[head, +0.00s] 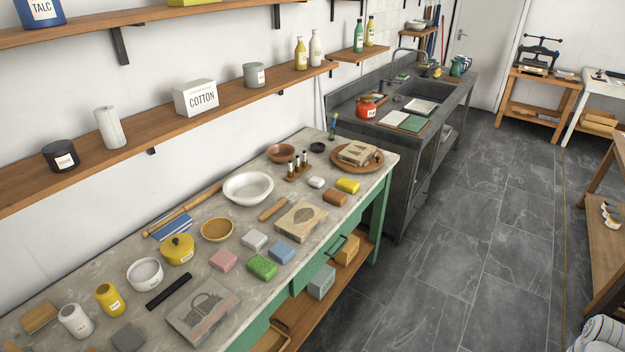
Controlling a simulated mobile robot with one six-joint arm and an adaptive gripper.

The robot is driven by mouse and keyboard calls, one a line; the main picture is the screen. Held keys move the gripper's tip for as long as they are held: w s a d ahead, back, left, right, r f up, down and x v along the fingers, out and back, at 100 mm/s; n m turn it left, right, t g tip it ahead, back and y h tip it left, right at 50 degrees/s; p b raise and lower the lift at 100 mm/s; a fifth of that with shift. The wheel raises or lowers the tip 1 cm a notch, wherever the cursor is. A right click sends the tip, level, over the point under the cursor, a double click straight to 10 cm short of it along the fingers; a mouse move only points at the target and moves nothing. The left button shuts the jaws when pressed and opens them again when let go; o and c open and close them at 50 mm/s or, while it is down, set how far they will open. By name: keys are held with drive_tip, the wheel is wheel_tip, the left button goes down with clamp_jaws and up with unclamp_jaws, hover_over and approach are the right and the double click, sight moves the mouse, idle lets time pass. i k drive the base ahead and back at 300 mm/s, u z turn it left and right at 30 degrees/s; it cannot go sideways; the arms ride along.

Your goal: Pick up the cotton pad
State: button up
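I cannot tell for sure which thing is the cotton pad. A small whitish block-like pad (254,240) lies on the stone-topped table (145,232), between the wooden bowl and the green sponge. A smaller white rounded piece (317,182) lies farther back, near the yellow block. A white box lettered COTTON (196,98) stands closed-looking on the wall shelf (150,122) above the table; its contents are not visible. My gripper is not in view.
Near the whitish pad are a pink block (223,261), a green sponge (262,267), a blue block (281,253), a wooden bowl (216,229) and an illustrated stone slab (301,221). A stone sink (400,105) stands beyond the table. The grey tiled floor (480,240) at right is open.

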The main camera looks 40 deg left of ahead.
sight(316, 182)
drive_tip(key=u, duration=0.2)
drive_tip(key=i, duration=0.75)
drive_tip(key=u, duration=0.75)
drive_tip(key=i, duration=0.6)
drive_tip(key=u, duration=0.7)
drive_tip(key=i, duration=0.65)
drive_tip(key=u, duration=0.3)
drive_tip(key=k, duration=0.9)
drive_tip(key=u, duration=0.15)
drive_tip(key=i, duration=0.35)
drive_tip(key=u, duration=0.05)
